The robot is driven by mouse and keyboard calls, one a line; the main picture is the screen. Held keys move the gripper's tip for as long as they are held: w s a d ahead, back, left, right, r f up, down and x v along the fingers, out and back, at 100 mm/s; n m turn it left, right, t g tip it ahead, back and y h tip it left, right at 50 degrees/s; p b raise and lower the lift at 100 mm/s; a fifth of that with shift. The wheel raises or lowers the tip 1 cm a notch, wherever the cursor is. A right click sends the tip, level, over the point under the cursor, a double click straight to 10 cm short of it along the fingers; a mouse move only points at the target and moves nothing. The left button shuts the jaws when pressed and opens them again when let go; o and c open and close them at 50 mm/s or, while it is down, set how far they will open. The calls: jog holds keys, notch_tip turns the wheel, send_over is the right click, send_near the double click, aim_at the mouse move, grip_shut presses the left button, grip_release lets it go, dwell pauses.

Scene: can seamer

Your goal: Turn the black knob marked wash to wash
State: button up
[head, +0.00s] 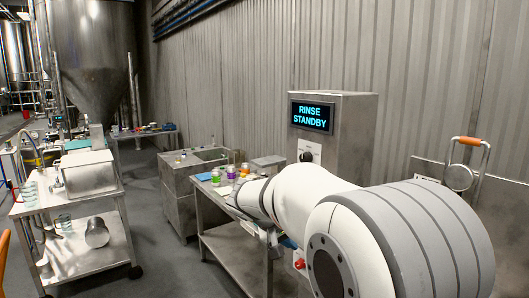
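A grey metal cabinet (350,140) stands against the corrugated wall, with a screen (311,116) reading "RINSE STANDBY". A small round black knob (307,157) shows on its front, below the screen and by a white label plate (311,146). Marks around the knob are too small to read, so I cannot tell which way it points. My white arm reaches from the lower right towards the bench in front of the cabinet. Small grey parts at its far end seem to be my gripper (262,232), left of and below the knob. Its fingers cannot be made out.
A metal bench (222,240) below my arm holds several small coloured jars. A metal tank unit (178,190) stands behind it. A steel cart (70,250) with a box is at left. The floor between is clear. A red button (299,264) shows below my arm.

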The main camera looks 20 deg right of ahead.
jog(key=w+d+r+m+t+h+p, duration=0.15)
jog(key=w+r+h, duration=0.35)
jog(key=w, duration=0.5)
jog(key=m+t+h+p, duration=0.2)
jog(key=t+h, duration=0.1)
send_near(302, 159)
jog(key=d, duration=0.1)
jog(key=shift+n, duration=0.25)
jog(key=p+x, duration=0.3)
jog(key=x, duration=0.3)
jog(key=shift+w+d+r, duration=0.15)
jog(key=shift+w+d, duration=0.1)
jog(key=shift+w, duration=0.05)
jog(key=shift+w+d, duration=0.2)
jog(key=shift+d, duration=0.15)
jog(key=shift+c, duration=0.3)
